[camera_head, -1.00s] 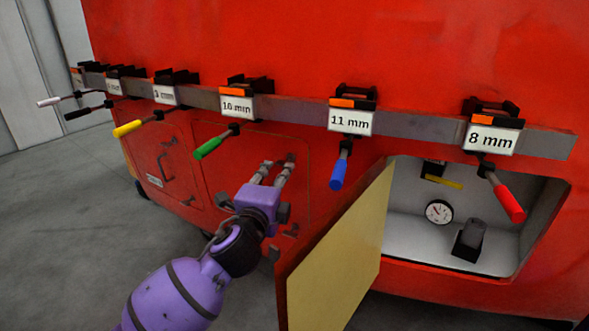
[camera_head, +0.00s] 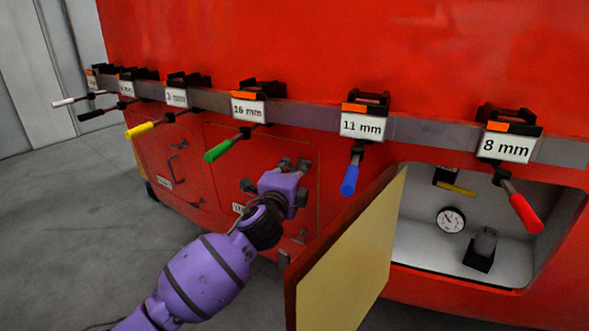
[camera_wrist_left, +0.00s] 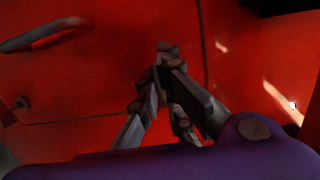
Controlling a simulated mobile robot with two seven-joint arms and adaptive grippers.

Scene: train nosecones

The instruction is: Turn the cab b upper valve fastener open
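My left gripper (camera_head: 292,168) is at the upper right part of a closed red hatch (camera_head: 228,160), below the 16 mm clamp. A small dark fastener (camera_wrist_left: 166,47) shows at its fingertips in the left wrist view. The fingers come together close to it from both sides. I cannot tell whether they grip it or which way it is turned. In the head view the gripper mostly hides this upper fastener. My right gripper is not in view.
An open hatch door (camera_head: 350,255) stands out close right of my left arm. Behind it is a compartment with a gauge (camera_head: 451,220) and yellow handle (camera_head: 457,189). A rail (camera_head: 420,131) with several clamps and hanging coloured handles runs above. Grey floor is free at left.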

